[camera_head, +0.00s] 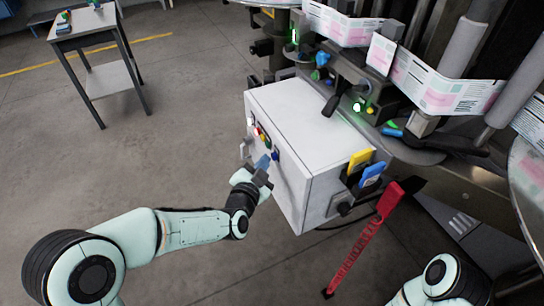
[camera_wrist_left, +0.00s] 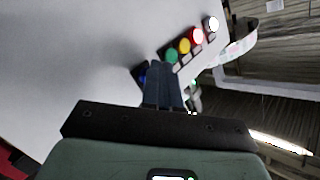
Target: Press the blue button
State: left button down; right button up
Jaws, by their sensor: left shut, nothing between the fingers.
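The blue button (camera_head: 276,155) is at the near end of a row of buttons on the front panel of a white control box (camera_head: 308,113). My left gripper (camera_head: 264,161) is shut and empty, its fingertips close to the panel beside the blue button. In the left wrist view, the blue button (camera_wrist_left: 143,75) shows just left of the shut fingers (camera_wrist_left: 160,70), which hide part of it. I cannot tell whether the fingertips touch it. My right gripper is out of view; only part of the right arm shows at the lower right.
Green (camera_wrist_left: 171,56), yellow (camera_wrist_left: 184,46), red (camera_wrist_left: 197,35) and white (camera_wrist_left: 212,23) buttons continue the row. The labeller with its printed label web (camera_head: 440,85) stands behind the box. A small table (camera_head: 85,35) stands far left; the floor between is clear.

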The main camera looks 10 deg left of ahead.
pick_arm(q)
jog(key=shift+w+d, duration=0.2)
jog(key=shift+d, duration=0.05)
jog(key=shift+s+a, duration=0.1)
jog(key=shift+a, duration=0.05)
dwell(0.5)
jog(key=shift+s+a+b, duration=0.3)
jog(key=shift+s+a, duration=0.1)
jog(key=shift+a, duration=0.2)
jog(key=s+a, duration=0.1)
jog(key=s+a+b, duration=0.1)
jog(key=a, duration=0.2)
jog(key=shift+s+a+f+b, duration=0.1)
jog(key=shift+s+b, duration=0.3)
dwell(0.6)
